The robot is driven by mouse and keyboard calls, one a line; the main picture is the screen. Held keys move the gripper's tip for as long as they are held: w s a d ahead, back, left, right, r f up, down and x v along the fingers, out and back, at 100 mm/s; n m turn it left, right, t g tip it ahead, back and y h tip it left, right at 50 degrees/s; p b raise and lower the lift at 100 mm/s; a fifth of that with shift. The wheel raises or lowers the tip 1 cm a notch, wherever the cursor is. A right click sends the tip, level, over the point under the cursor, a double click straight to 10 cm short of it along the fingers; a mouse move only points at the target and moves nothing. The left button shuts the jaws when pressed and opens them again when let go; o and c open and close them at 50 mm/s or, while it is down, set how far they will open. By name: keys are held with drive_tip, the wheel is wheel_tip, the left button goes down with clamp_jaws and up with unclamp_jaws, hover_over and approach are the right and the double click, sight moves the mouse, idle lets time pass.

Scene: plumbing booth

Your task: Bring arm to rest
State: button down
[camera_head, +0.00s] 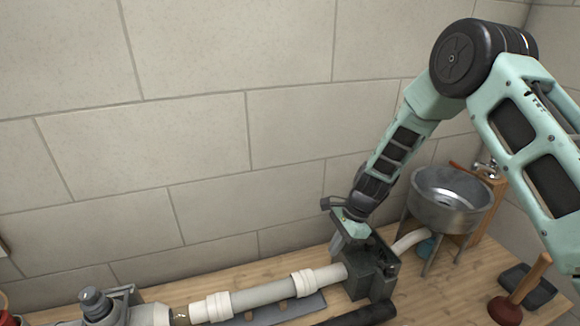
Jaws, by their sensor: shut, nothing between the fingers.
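My mint-green arm reaches down from the right side of the head view to the workbench (220,270). The gripper is shut and empty.
A metal basin (450,200) on legs stands close to the right of my gripper. A plunger (520,292) stands at the bottom right, by a dark tray (530,287). A grey valve-like fitting (105,305) is at the lower left. A tiled wall (180,110) rises behind the bench.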

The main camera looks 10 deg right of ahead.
drive_tip(key=s+a+r+n+h+b, duration=0.1)
drive_tip(key=s+a+r+n+b, duration=0.1)
drive_tip(key=s+a+r+n, duration=0.35)
drive_tip(key=s+a+r+n+b, duration=0.2)
drive_tip(key=s+a+r+n, duration=0.1)
drive_tip(key=s+r+n, duration=0.5)
drive_tip(key=s+d+r+n+h+b, duration=0.1)
drive_tip(key=s+n, duration=0.4)
drive_tip(key=s, duration=0.3)
drive_tip(key=s+d+r+n+t+h+b, duration=0.1)
drive_tip(key=s+d+n+b, duration=0.1)
drive_tip(key=s+n, duration=0.3)
drive_tip(key=s, duration=0.4)
drive_tip(key=shift+s+d+r+h, duration=0.15)
drive_tip(key=shift+d+r+h, duration=0.05)
drive_tip(key=shift+r+h, duration=0.2)
